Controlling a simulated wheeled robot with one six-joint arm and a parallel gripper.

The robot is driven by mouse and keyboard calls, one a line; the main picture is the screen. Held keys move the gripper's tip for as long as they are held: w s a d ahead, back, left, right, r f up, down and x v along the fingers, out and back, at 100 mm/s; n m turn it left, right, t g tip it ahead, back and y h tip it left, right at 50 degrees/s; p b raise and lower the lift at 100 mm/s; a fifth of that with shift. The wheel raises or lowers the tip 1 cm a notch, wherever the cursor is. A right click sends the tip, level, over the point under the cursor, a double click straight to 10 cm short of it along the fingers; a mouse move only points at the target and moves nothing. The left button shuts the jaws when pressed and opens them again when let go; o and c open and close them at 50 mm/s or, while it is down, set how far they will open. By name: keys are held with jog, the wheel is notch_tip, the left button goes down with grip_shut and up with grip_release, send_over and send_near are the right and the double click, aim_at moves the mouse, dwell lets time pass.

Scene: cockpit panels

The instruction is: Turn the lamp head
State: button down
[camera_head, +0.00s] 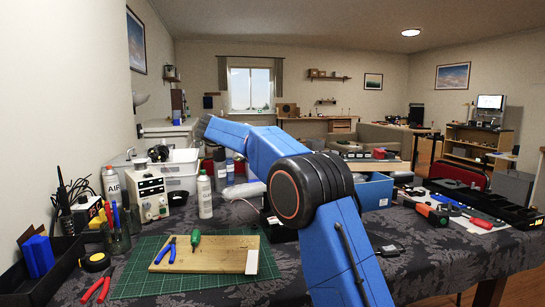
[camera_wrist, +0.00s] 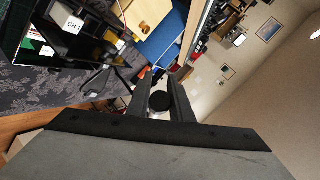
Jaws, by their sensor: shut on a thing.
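In the wrist view, my gripper (camera_wrist: 157,84) has its two dark fingers on either side of a small black round part (camera_wrist: 160,101). It is shut on this part, which appears to be the lamp head; its shape beyond the fingers is hard to make out. In the head view, my blue arm crosses the middle of the picture and reaches away over the table. My gripper and the lamp head cannot be made out there.
The table holds a green cutting mat (camera_head: 140,258) with a wooden board (camera_head: 208,260), pliers and a screwdriver. A spray can (camera_head: 204,196) and a white instrument box (camera_head: 151,197) stand left of my arm. A blue box (camera_head: 374,192) and black trays (camera_head: 497,208) lie right.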

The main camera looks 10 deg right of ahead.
jog(key=c, duration=1.6)
grip_release()
jog(key=shift+o, duration=0.2)
jog(key=v, duration=1.7)
jog(key=shift+a, duration=0.15)
jog(key=shift+r, duration=0.1)
